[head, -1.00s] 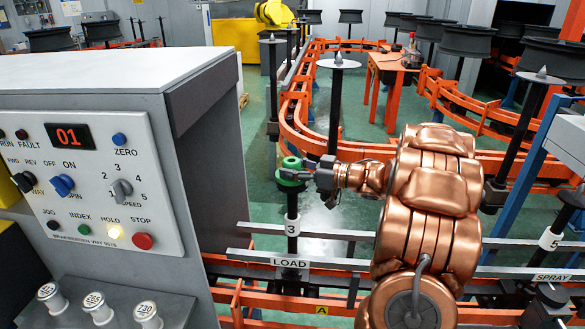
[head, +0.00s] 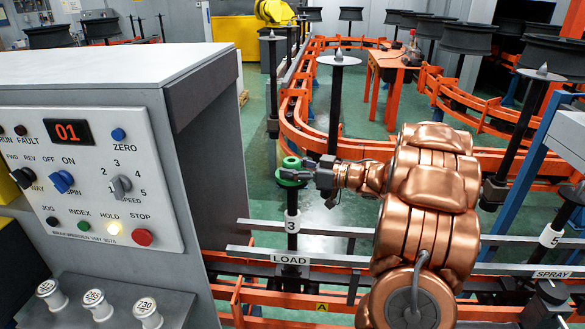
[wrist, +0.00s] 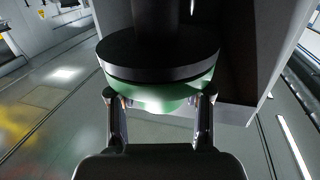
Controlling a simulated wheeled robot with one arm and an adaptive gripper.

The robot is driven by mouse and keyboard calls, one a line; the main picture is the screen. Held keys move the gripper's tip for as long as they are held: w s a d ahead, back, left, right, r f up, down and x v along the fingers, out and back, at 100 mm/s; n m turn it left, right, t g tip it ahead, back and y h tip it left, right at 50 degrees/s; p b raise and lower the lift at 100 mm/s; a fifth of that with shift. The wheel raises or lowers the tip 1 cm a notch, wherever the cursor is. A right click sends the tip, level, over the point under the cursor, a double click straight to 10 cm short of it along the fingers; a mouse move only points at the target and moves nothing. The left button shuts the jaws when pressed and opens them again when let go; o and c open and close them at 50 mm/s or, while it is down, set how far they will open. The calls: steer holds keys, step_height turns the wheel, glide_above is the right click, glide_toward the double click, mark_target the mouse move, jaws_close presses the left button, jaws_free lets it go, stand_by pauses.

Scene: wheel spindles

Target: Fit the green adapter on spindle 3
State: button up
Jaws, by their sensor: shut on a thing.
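The green adapter (head: 290,171) is a ring-shaped piece at the top of spindle 3 (head: 292,240), a dark post with a white "3" label. My gripper (head: 308,173) reaches in from the right and is shut on the adapter. In the wrist view, the gripper's two fingers (wrist: 160,106) lie on either side of the green adapter (wrist: 160,95). A wide black disc (wrist: 158,52) on a dark post lies directly against or very close to it. Whether the adapter is fully seated is hard to tell, as the disc hides part of it.
A grey console (head: 105,85) with a control panel stands close on the left. A "LOAD" rail (head: 345,262) runs beside spindle 3. Spindle 5 (head: 551,236) stands at the right. An orange conveyor rail (head: 330,148) curves behind the gripper.

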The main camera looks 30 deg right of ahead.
steer(key=o, duration=1.4)
steer(key=shift+o, duration=0.2)
steer(key=v, duration=1.2)
